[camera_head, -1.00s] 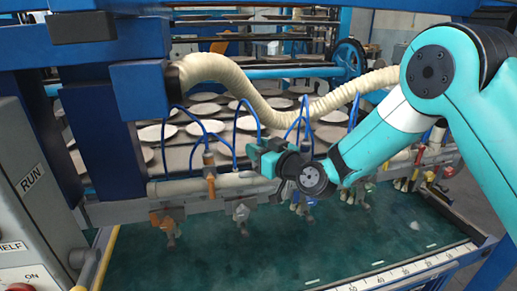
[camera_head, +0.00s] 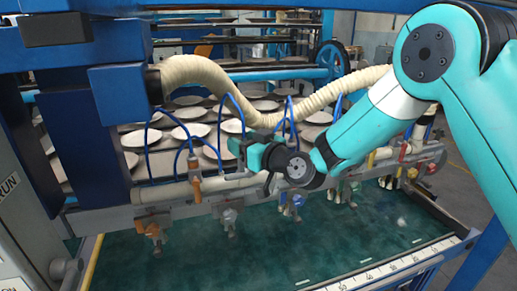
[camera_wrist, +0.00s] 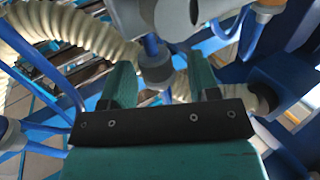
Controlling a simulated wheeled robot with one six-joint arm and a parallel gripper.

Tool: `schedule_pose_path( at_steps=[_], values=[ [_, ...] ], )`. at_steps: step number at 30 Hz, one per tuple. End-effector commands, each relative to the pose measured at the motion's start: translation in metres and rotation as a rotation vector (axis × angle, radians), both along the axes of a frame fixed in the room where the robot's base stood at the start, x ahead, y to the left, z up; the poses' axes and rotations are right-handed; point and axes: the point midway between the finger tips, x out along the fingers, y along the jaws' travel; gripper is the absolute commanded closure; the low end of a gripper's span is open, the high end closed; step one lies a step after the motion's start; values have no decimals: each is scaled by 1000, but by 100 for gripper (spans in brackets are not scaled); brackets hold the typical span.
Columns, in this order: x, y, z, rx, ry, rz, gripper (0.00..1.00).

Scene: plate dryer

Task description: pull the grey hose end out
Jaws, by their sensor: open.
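My gripper (camera_head: 243,150) is open near the long beige pipe with spray nozzles, in the middle of the head view. In the wrist view my two teal fingers (camera_wrist: 158,62) stand apart. A grey fitting (camera_wrist: 155,68) with a thin blue hose (camera_wrist: 150,45) rising from it shows between and just beyond them; I cannot tell whether they touch it. I cannot tell for sure if this fitting is the grey hose end. A ribbed cream hose (camera_head: 270,118) runs behind my arm from a blue block, and also shows at the wrist view's upper left (camera_wrist: 75,32).
Several thin blue hoses (camera_head: 180,150) loop up from the beige pipe (camera_head: 165,192) around my gripper. An orange valve (camera_head: 153,233) and other nozzles hang below, over a green bed (camera_head: 230,262). A blue frame (camera_head: 90,150) stands at left. White plates (camera_head: 190,131) lie behind.

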Motion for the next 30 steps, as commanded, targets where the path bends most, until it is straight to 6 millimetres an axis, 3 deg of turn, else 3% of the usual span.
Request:
schedule_pose_path(
  at_steps=[5,19,24,30],
  values=[
    [-18,-19,-7,0,0,-4,45],
    [-100,-96,-6,1,-4,-6,45],
    [-118,-112,-3,1,-3,-4,45],
    [-125,-117,0,0,-1,-2,45]
  ],
)
